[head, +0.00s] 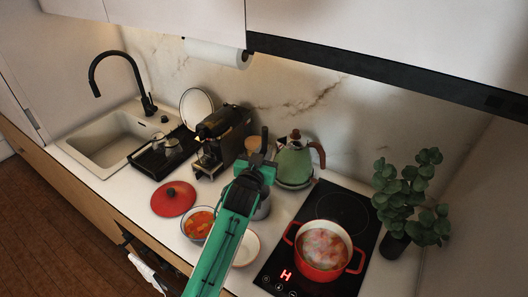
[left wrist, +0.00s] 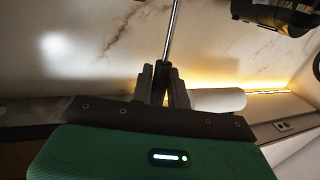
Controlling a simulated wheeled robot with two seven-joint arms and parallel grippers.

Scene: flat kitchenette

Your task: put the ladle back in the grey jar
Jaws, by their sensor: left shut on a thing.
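My left gripper (head: 256,168) is shut on the ladle's black handle, above the counter's middle. In the head view the ladle's black handle end (head: 264,138) sticks up above the fingers. In the left wrist view the thin metal shaft (left wrist: 171,35) runs away from the fingers (left wrist: 164,88) and out of frame. The ladle's bowl is not visible in either view. The grey jar (head: 263,211) stands on the counter, mostly hidden behind my green left arm. I cannot tell whether the ladle's lower end is inside it. My right gripper is not in view.
A red pot of soup (head: 320,275) is on the black hob (head: 335,290). A green kettle (head: 293,160) and coffee machine (head: 222,135) stand behind. A soup bowl (head: 187,225), red lid (head: 172,198) and white plate (head: 247,256) lie near the front. A plant (head: 410,190) stands right.

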